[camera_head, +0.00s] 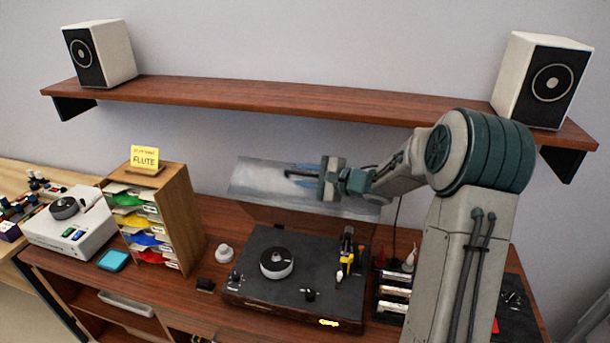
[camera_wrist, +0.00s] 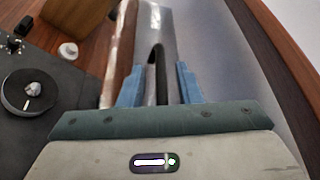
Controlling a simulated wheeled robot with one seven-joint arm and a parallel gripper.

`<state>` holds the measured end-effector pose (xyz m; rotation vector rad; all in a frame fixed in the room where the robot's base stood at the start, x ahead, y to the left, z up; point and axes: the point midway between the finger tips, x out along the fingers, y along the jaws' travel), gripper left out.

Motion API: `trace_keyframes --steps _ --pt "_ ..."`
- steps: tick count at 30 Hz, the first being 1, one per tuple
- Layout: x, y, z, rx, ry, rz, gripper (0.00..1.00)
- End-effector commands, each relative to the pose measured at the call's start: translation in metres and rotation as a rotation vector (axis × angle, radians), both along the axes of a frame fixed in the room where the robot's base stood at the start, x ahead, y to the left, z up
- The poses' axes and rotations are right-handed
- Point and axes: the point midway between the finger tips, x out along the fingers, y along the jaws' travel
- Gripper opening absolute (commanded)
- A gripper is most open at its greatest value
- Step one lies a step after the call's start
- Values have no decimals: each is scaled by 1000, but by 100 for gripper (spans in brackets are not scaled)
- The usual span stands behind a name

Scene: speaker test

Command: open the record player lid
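The record player (camera_head: 295,285) is a dark deck with a round platter (camera_head: 277,262) on the table. Its see-through lid (camera_head: 255,180) stands raised at the deck's back edge, steeply tilted. In the wrist view the lid (camera_wrist: 123,45) shows as a clear panel running away from me. My gripper (camera_head: 304,171) is at the lid's upper part. In the wrist view its blue fingers (camera_wrist: 159,82) are apart, on either side of a dark curved handle (camera_wrist: 157,62). Slight gaps seem to show beside the handle; any contact is hard to see.
A wooden shelf (camera_head: 270,96) with two speakers (camera_head: 100,53) (camera_head: 541,80) hangs above the lid. A wooden paper sorter (camera_head: 184,215) and a white device (camera_head: 70,222) stand left of the player. Small items sit close right of it. Wall lies behind.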

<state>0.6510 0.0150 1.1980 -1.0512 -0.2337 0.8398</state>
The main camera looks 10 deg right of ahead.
Motion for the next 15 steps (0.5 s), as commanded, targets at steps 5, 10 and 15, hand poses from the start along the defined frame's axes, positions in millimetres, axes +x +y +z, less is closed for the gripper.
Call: trace_keyframes --steps 5,10,15 --pt "-2 -3 1 0 0 -1 32" --pt "-19 -21 5 -1 -1 -3 32" --pt "-45 -49 14 -2 -3 -4 32"
